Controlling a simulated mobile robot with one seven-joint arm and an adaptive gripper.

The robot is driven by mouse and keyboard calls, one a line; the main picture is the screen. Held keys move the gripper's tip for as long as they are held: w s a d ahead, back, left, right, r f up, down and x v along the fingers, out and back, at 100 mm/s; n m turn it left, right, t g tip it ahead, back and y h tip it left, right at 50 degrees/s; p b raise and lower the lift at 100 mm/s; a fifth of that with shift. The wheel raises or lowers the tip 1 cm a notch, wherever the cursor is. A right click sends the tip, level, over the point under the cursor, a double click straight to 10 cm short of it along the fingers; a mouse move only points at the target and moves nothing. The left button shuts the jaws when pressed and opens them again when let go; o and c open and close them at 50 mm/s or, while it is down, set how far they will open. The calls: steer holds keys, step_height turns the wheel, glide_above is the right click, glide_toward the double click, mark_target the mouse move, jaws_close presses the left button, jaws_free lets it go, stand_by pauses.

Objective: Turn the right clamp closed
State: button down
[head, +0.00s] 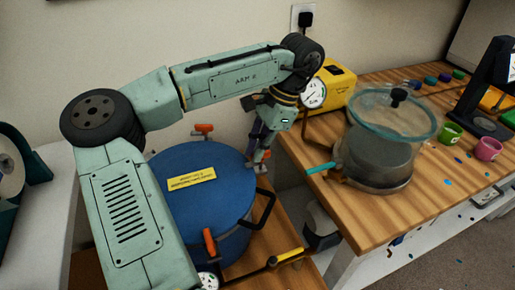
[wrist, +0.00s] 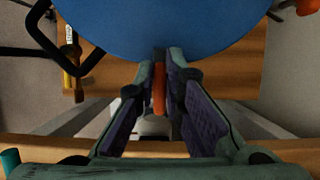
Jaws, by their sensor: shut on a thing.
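The blue pressure pot (head: 205,208) stands on the wooden bench with its lid on and a yellow label on top. My gripper (head: 258,158) reaches down at the pot's right edge. In the wrist view my gripper (wrist: 162,72) has its fingers on either side of the orange handle of the right clamp (wrist: 159,92), shut on it. The handle points away from the pot's rim. In the head view my gripper hides most of this clamp. Two other orange-handled clamps show, one at the back (head: 204,128) and one at the front (head: 210,243).
A black bar handle (head: 266,209) sticks out at the pot's right front. A yellow-handled tool (head: 288,257) lies in front. On the right bench (head: 370,215) stand a glass-lidded chamber (head: 385,145), a yellow pump (head: 335,88) and small cups. A gap separates the benches.

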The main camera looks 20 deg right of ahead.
steer(key=c, duration=1.7)
jaws_free()
steer(key=shift+r, duration=0.1)
steer(key=v, duration=1.1)
steer(key=shift+d+r, duration=0.25)
steer(key=shift+r, duration=0.1)
